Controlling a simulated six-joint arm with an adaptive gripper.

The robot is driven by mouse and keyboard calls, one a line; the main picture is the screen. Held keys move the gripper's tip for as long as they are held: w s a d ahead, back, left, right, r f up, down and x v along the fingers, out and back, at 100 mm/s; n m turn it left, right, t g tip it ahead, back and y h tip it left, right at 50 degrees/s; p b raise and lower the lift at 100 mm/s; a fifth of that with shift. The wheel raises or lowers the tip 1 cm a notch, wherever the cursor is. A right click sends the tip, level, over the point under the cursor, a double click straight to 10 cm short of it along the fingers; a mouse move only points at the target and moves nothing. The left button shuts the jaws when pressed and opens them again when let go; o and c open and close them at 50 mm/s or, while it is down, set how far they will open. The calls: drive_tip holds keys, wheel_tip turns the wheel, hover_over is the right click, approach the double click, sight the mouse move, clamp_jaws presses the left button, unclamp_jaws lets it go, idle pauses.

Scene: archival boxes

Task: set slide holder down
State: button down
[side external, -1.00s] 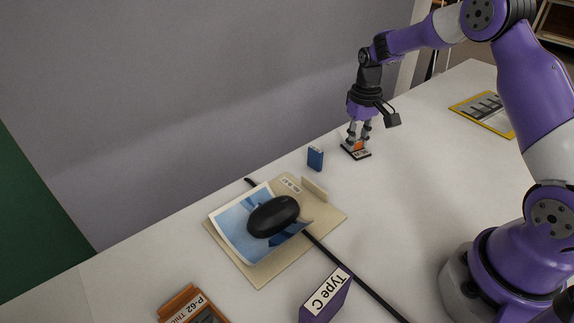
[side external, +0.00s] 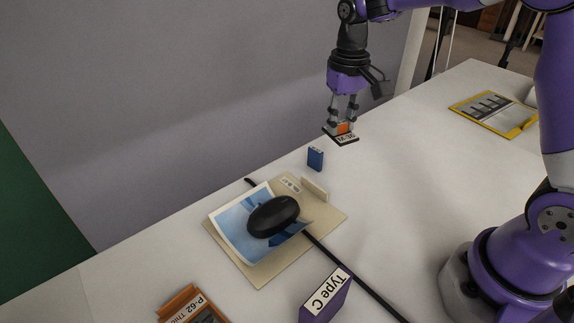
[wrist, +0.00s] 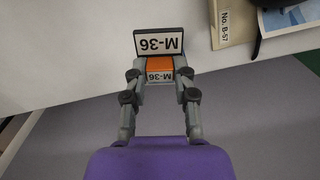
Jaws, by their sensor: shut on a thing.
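The slide holder (side external: 346,139) is a small piece with an orange block, a dark plate and white labels reading M-36. My gripper (side external: 343,127) is shut on it, with a finger on either side of the orange block, and points down. It appears to be held above the white table, behind and right of the small blue box. In the wrist view the slide holder (wrist: 159,42) sits between the fingertips of my gripper (wrist: 159,74), its dark plate beyond them. Its underside is hidden.
The blue box (side external: 315,158) stands near the table's back edge. A beige folder (side external: 262,273) bears a photo and a black rounded object (side external: 273,216). A yellow-edged folder (side external: 494,114) lies right. The middle-right table is clear.

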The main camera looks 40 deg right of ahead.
drive_tip(key=shift+s+a+r, duration=0.1)
drive_tip(key=shift+a+r, duration=0.2)
drive_tip(key=shift+a, duration=0.1)
drive_tip(key=shift+d+r+m, duration=0.15)
drive_tip(key=shift+d+m, duration=0.15)
drive_tip(key=shift+m, duration=0.3)
drive_tip(key=s+d+m, duration=0.1)
drive_tip(key=d+m, duration=0.6)
drive_tip(key=d, duration=0.1)
drive_tip(key=m, duration=0.7)
hover_over(429, 142)
drive_tip(key=f, duration=0.6)
drive_tip(key=shift+w+a+f, duration=0.1)
drive_tip(key=shift+w+a, duration=0.05)
drive_tip(key=shift+a, duration=0.15)
drive_tip(key=shift+d+f, duration=0.15)
drive_tip(key=shift+d, duration=0.1)
drive_tip(key=shift+d+f, duration=0.1)
drive_tip(key=shift+f, duration=1.95)
drive_tip(key=shift+f, duration=0.1)
